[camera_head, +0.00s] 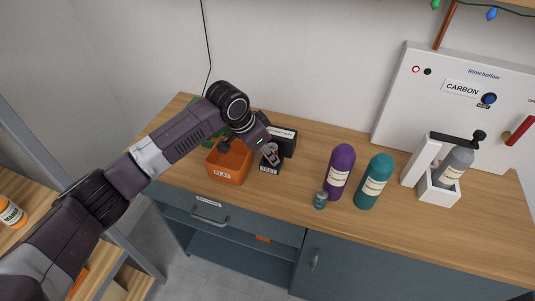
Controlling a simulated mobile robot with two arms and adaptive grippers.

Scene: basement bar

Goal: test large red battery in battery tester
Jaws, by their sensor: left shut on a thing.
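A black battery tester (288,146) stands near the back of the wooden counter, with a white label on top and a low front part marked TEST. My left gripper (271,154) reaches in from the left and is at the tester's front part, right over the TEST label. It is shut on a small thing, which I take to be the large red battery. The fingers hide most of it, so I cannot tell its colour or whether it sits in the tester. My right gripper is out of view.
An orange bin (228,164) marked FLAT stands left of the tester, with a green bin (200,112) behind it. Purple (339,173) and teal (374,182) bottles and a small teal can (320,200) stand right. A white CARBON panel (458,105) stands farther right.

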